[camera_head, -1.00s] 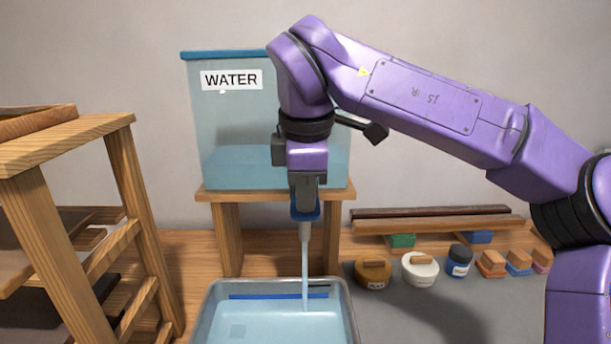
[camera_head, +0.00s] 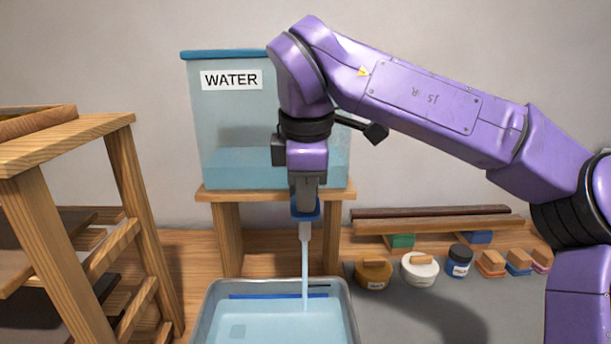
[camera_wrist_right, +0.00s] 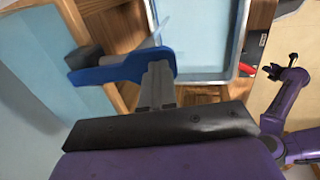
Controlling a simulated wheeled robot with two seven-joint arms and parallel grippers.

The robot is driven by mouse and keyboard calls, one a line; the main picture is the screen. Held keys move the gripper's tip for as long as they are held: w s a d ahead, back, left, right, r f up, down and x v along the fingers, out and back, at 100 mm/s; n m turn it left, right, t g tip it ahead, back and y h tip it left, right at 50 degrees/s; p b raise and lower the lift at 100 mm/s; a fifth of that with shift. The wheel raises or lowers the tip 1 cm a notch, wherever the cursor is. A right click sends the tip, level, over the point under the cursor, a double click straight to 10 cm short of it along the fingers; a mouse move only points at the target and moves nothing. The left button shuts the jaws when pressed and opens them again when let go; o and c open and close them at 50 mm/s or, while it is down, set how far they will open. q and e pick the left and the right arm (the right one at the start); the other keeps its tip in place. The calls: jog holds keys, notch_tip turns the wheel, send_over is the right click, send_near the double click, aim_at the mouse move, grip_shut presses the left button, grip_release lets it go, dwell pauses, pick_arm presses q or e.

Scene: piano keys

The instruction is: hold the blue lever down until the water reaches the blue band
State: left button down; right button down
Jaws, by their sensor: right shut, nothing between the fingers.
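The blue lever (camera_wrist_right: 122,68) sits on the tap under the clear water tank (camera_head: 225,130) with its WATER label. My right gripper (camera_head: 306,200) is shut and empty, its fingertips (camera_wrist_right: 160,72) pressed against the lever from above. A stream of water (camera_head: 305,270) runs from the white spout into the metal tray (camera_head: 212,300) below. The blue band (camera_head: 250,296) shows on the tray's far inner wall, just above the water surface (camera_head: 275,318).
The tank stands on a wooden stand (camera_head: 228,240). A wooden rack (camera_head: 135,180) is at the left.

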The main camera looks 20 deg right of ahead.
jog(key=shift+f, duration=0.2)
dwell(0.4)
jog(key=p+v, duration=0.1)
jog(key=v, duration=0.1)
jog(key=p+v, duration=0.1)
jog(key=v, duration=0.1)
jog(key=shift+w+d+r+p, duration=0.1)
jog(key=shift+w+p, duration=0.25)
jog(key=d+p+v, duration=0.1)
jog(key=v, duration=0.9)
jog(key=shift+a+r, duration=0.2)
jog(key=shift+a, duration=0.25)
jog(key=shift+s, duration=0.1)
